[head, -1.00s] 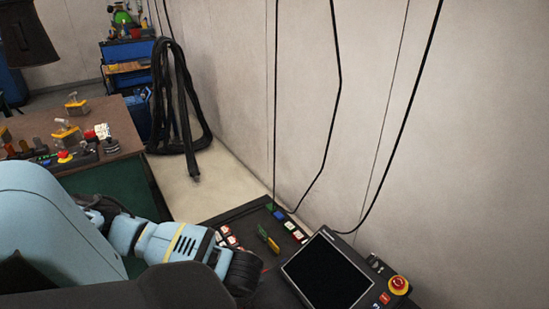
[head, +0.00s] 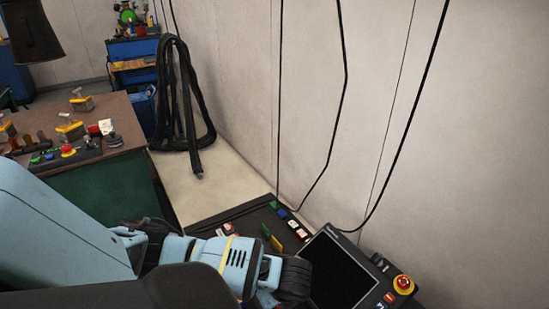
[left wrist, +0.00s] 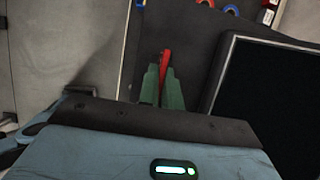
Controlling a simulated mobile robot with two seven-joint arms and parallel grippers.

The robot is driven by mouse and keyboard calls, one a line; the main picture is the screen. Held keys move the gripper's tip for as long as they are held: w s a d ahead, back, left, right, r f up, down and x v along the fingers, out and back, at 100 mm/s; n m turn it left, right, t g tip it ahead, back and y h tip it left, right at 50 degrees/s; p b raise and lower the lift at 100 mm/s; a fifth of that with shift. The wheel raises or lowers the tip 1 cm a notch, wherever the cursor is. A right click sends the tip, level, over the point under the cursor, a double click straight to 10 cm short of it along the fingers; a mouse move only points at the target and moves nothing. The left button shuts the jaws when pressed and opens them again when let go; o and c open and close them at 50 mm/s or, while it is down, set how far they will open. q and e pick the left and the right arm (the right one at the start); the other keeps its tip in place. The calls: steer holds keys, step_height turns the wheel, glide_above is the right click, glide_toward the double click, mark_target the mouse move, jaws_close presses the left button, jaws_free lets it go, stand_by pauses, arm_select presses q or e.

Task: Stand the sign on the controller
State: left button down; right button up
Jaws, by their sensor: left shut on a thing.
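My left gripper (left wrist: 162,88) is shut on a thin red sign (left wrist: 165,60), seen edge-on between the green fingers in the left wrist view. Its face cannot be made out. The black controller (left wrist: 196,50) lies beyond the fingertips, with its dark screen (left wrist: 280,95) to the right. In the head view the controller (head: 235,212) is at bottom centre, with the screen (head: 335,272) at its right. Whether the sign touches the controller cannot be told. My right gripper is not in view.
A red emergency stop (head: 403,284) sits right of the screen. Coloured tags (head: 272,238) stand on the controller's top. Cables (head: 342,110) hang along the wall behind. A workbench (head: 110,168) with several tools is at the left, and black hoses (head: 185,105) hang beyond it.

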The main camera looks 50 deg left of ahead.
arm_select(q)
steer(key=shift+f, duration=0.55)
steer(key=c, duration=1.6)
jaws_free()
steer(key=shift+f, duration=0.1)
steer(key=shift+r, duration=0.2)
steer(key=p+v, duration=0.2)
steer(key=v, duration=1)
steer(key=shift+p, duration=0.4)
steer(key=shift+f, duration=0.1)
